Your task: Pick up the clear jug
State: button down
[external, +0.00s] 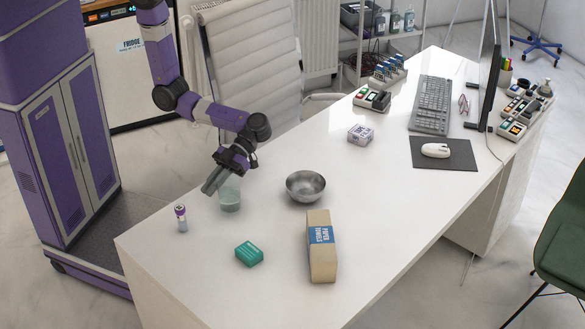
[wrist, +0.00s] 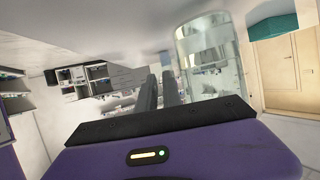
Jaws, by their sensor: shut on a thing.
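The clear jug (external: 230,197) is a see-through, faintly greenish vessel near the left part of the white desk. It looks upright. In the wrist view the jug (wrist: 208,58) shows right beside my fingers, on their right. My gripper (external: 211,184) reaches down to the jug from behind, fingers angled to the lower left. In the wrist view its two fingers (wrist: 158,90) are close together, shut on the jug at its near side. The exact spot of contact is hidden. I cannot tell whether the jug's base touches the desk.
On the white desk (external: 180,265), a metal bowl (external: 306,187) stands right of the jug. A small white-purple box (external: 361,134) is farther back. The front-left desk corner is clear.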

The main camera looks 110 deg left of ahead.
notch_tip(320, 180, up, 18)
jog(key=b, duration=0.1)
jog(key=shift+r, duration=0.2)
dwell(0.8)
